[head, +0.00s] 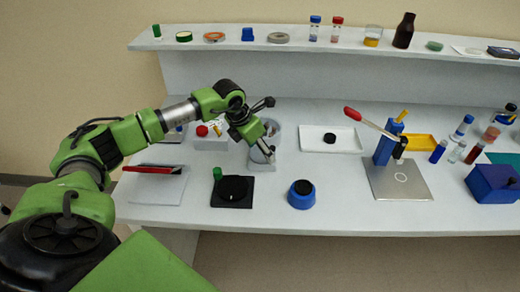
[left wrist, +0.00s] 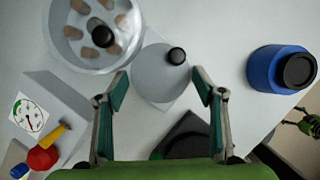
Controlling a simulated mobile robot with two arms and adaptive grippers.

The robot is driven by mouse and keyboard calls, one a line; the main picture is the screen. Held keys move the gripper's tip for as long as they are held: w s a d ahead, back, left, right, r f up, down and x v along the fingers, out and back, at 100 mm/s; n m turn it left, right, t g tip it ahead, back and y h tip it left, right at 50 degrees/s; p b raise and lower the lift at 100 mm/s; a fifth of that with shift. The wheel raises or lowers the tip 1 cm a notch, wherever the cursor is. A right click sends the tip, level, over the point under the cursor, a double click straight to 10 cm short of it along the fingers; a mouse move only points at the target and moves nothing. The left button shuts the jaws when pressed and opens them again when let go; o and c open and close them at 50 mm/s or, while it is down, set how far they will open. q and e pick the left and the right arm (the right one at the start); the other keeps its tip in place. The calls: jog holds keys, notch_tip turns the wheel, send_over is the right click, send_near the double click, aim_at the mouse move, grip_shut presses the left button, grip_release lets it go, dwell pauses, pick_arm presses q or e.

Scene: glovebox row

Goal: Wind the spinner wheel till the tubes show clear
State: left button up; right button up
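The spinner's clear round bowl (head: 286,133) stands behind my left gripper (head: 264,149) in the head view. In the left wrist view the bowl (left wrist: 62,42) is at the upper left, with several cloudy brownish tube ends around a black hub. Beside it is the grey crank wheel (left wrist: 160,88) with a black knob (left wrist: 176,56). My left gripper (left wrist: 160,76) is open, its two fingers apart on either side of the wheel in the picture, with nothing held. Whether they touch the wheel or knob I cannot tell.
A box with a dial and red knob (left wrist: 42,158) stands left of the spinner. A black plate (head: 233,202) with a green post is in front, and a blue jar (head: 301,199) to its right. A white tray (head: 345,147) and lever press (head: 384,150) stand further right.

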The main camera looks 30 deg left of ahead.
pick_arm(q)
jog(key=shift+o, duration=0.7)
jog(key=shift+r, duration=0.15)
jog(key=v, duration=1.1)
jog(key=shift+s+r, duration=0.25)
jog(key=shift+a, duration=0.1)
